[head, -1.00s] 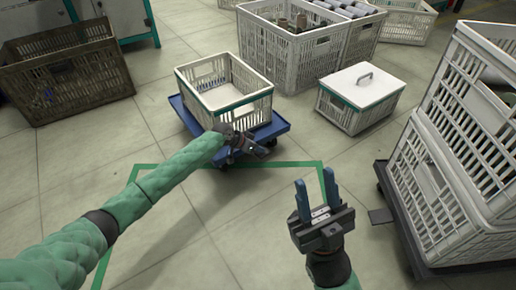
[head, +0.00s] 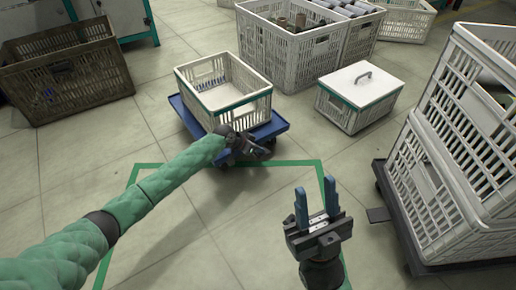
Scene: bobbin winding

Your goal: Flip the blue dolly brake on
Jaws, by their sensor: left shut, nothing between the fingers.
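The blue dolly (head: 270,130) stands on the floor in the middle of the head view, with a white crate (head: 228,88) with a green rim on top. My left arm reaches to the dolly's near edge. My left gripper (head: 258,150) is shut and empty there, low against the near side of the dolly. I cannot tell whether it touches the dolly. The brake is not clearly visible; the gripper and wrist cover that part of the edge. My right gripper (head: 316,208) is open and empty, fingers pointing up, over the floor to the right of the dolly.
A green floor line (head: 290,163) runs in front of the dolly. A lidded white box (head: 352,108) stands to its right. Stacked white crates (head: 440,190) on a dark dolly are at the right. A brown crate (head: 70,85) is at the left. The near floor is clear.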

